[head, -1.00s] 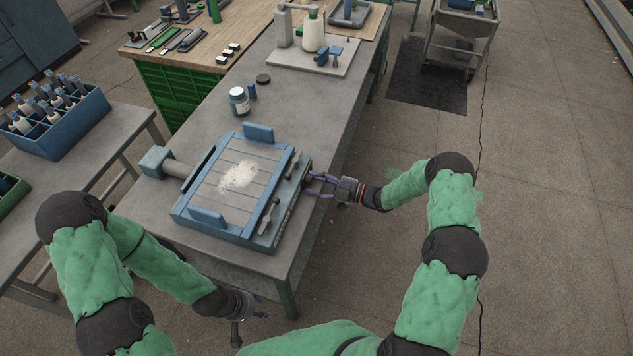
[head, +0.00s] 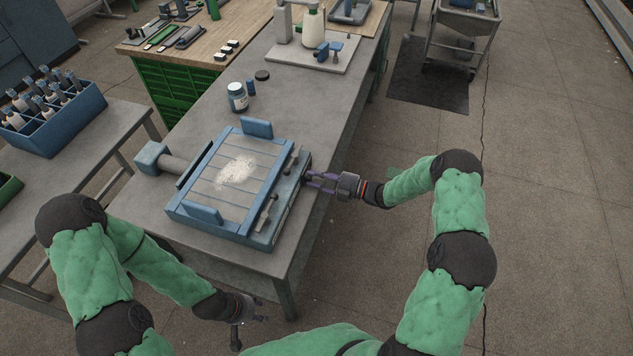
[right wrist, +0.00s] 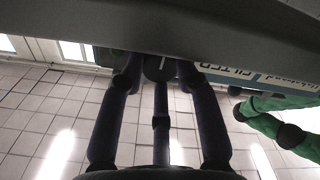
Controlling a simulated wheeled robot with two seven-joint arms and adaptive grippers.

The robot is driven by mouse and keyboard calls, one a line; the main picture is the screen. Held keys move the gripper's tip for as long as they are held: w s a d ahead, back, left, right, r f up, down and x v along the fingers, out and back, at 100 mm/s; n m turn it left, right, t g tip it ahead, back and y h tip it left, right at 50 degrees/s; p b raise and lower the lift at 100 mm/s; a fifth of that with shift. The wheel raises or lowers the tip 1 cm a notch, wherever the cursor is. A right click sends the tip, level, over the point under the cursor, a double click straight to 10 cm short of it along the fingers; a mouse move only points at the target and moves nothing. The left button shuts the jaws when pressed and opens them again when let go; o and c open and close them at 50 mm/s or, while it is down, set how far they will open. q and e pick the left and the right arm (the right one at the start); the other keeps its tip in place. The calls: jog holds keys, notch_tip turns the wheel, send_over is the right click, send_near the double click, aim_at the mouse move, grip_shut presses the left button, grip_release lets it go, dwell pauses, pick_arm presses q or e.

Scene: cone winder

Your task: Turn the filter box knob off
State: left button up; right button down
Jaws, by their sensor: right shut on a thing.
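The filter box (head: 190,215) is a blue box with a slatted top and a pale powder heap, on the grey bench in the head view. Its knob (right wrist: 159,68), dark and round with a white line, shows in the right wrist view beside a "FILTER" label. My right gripper (head: 308,180) is at the box's right side, its purple fingers shut on the knob; it also shows in the right wrist view (right wrist: 158,75). The knob is too small to make out in the head view. My left gripper (head: 258,320) hangs low before the bench, away from the box; its finger opening is unclear.
A blue-labelled jar (head: 237,97) and a dark lid (head: 262,75) stand behind the box on the bench (head: 215,125). A blue bottle crate (head: 60,125) is on the left table. The floor right of the bench is open around my right arm.

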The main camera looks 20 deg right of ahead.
jog(key=shift+n, duration=0.3)
jog(key=c, duration=0.9)
grip_release()
jog(key=shift+a, duration=0.1)
